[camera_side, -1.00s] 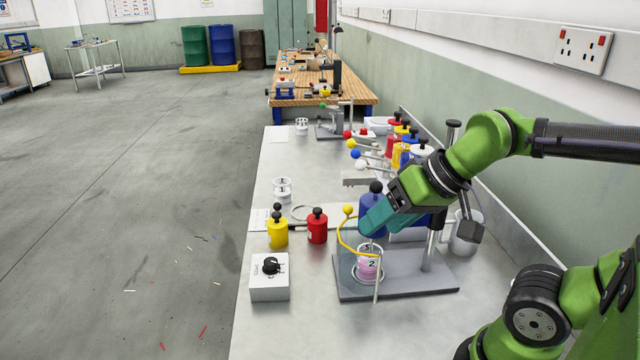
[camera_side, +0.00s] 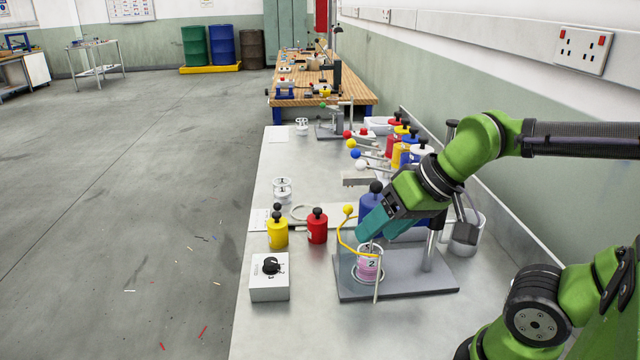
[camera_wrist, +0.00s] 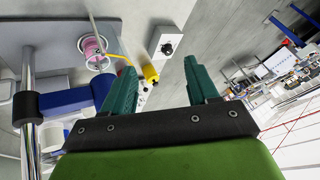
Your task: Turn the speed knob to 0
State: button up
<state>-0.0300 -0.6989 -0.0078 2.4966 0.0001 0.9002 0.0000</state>
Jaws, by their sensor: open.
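The speed knob (camera_side: 270,265) is a black knob on a small white box (camera_side: 269,289) near the left front edge of the bench. Its setting is too small to read. My gripper (camera_side: 368,229) is open and empty, over the grey stand to the right of the knob and above its level. The wrist view shows the two teal fingers (camera_wrist: 160,68) spread apart, with the knob (camera_wrist: 167,47) on its white box beyond them and not touching them.
A pink-filled cup marked 2 (camera_side: 369,266) stands on the grey stand (camera_side: 410,288) below my gripper, beside a yellow tube. Yellow (camera_side: 278,232) and red (camera_side: 317,228) bottles stand behind the knob box. The bench between box and stand is clear.

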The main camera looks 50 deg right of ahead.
jog(key=w+m+g, duration=0.3)
jog(key=w, duration=0.7)
jog(key=m+g+h, duration=0.2)
jog(key=m+g, duration=0.2)
jog(key=m, duration=1.3)
send_over(270, 261)
notch_tip(270, 261, down, 2)
notch_tip(270, 261, down, 16)
jog(key=shift+f, duration=0.1)
jog(key=c, duration=1)
jog(key=shift+c, duration=0.2)
